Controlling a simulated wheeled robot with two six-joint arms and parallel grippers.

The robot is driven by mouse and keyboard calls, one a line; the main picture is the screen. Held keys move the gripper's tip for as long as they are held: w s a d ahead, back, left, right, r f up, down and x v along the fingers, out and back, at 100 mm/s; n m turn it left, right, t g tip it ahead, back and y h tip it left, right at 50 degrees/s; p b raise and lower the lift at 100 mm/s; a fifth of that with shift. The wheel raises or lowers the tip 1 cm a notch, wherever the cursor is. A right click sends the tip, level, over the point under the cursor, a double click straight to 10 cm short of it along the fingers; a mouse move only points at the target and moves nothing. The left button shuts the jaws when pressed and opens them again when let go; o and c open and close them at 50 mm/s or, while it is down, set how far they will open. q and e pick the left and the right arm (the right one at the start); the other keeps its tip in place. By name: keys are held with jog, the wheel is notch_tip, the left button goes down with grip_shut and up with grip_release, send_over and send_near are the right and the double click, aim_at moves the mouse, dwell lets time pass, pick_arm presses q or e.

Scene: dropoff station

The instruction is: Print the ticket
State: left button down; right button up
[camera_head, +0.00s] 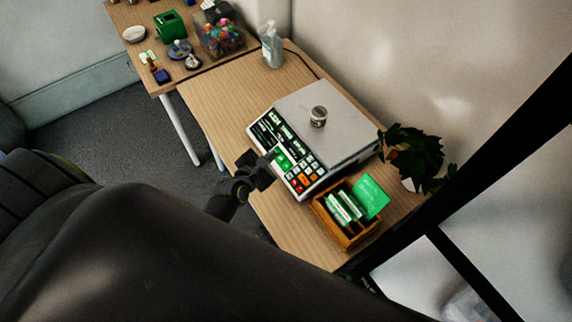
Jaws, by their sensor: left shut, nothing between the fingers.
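A scale with a keypad (285,158) and a flat grey weighing plate (330,117) stands on the wooden table. A small round jar (318,116) with a dark label sits on the plate. My left gripper (269,165) is shut and empty at the keypad's left edge, close to the green key. I cannot tell whether it touches a key. No printed ticket is visible. My right gripper is not in view.
A wooden box (346,238) with green-and-white packs and a green card (371,196) stands right of the scale, near a potted plant (412,153). A clear bottle (270,45) stands at the back. Another table holds a bin of colourful items (221,38). The table's left part is clear.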

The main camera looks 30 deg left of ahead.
aim_at(287, 165)
pick_arm(q)
jog(key=shift+w+d+f+b, duration=0.3)
jog(key=shift+w+f+b, duration=0.2)
jog(key=shift+f+b, duration=0.8)
jog(key=shift+w+d+f+b, duration=0.3)
jog(key=shift+w+f+b, duration=0.2)
jog(key=shift+f+b, duration=0.75)
jog(key=shift+w+d+f+b, duration=0.3)
jog(key=shift+w+f+b, duration=0.2)
jog(key=shift+f+b, duration=0.8)
jog(key=shift+f, duration=0.2)
jog(key=shift+w+d+f, duration=0.1)
jog(key=shift+w+f, duration=0.05)
jog(key=shift+f, duration=0.2)
